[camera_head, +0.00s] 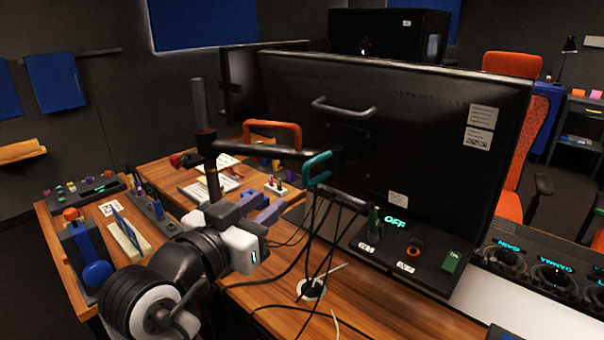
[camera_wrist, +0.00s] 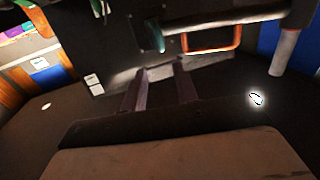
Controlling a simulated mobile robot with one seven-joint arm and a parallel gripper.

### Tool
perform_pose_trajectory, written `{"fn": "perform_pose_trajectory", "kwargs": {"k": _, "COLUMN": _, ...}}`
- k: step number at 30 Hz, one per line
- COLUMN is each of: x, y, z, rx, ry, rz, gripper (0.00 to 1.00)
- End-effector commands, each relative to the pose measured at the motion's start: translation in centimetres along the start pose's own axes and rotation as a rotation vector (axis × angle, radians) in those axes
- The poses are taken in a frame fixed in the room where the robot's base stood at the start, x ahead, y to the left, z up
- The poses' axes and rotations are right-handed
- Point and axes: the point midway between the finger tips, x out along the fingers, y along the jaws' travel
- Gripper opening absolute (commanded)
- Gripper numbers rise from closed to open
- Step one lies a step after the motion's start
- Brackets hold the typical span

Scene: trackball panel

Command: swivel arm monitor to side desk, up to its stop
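The arm monitor is a large black screen (camera_head: 420,130) seen from behind, with a grey handle (camera_head: 343,108) on its back. A black swivel arm (camera_head: 265,151) joins it to an upright pole (camera_head: 207,145) on the left. An orange handle (camera_head: 272,125) and a teal handle (camera_head: 318,180) sit by this arm. My gripper (camera_head: 272,200) is below and left of the teal handle, apart from it. In the wrist view, my gripper (camera_wrist: 159,70) has its fingers apart with nothing between them. The orange handle (camera_wrist: 212,42) and teal handle (camera_wrist: 157,40) lie beyond the fingertips.
The side desk (camera_head: 155,172) at left holds papers and small items. Cables (camera_head: 318,240) hang below the arm onto the wooden desk (camera_head: 380,315). A switch panel with an OFF display (camera_head: 396,222) stands under the monitor. A dial panel (camera_head: 535,265) is at right, with orange chairs (camera_head: 525,135) behind.

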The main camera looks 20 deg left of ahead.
Motion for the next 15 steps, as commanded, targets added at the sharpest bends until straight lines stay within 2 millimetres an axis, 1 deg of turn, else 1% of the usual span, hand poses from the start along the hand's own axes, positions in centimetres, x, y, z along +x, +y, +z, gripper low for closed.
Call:
{"fn": "perform_pose_trajectory", "kwargs": {"k": 5, "x": 2.4, "y": 0.1, "z": -0.1, "rx": -0.003, "ry": -0.003, "rz": 0.006, "gripper": 0.30}}
{"fn": "perform_pose_trajectory", "kwargs": {"k": 15, "x": 9.6, "y": 0.0, "z": -0.2, "rx": -0.005, "ry": -0.001, "rz": 0.003, "gripper": 0.30}}
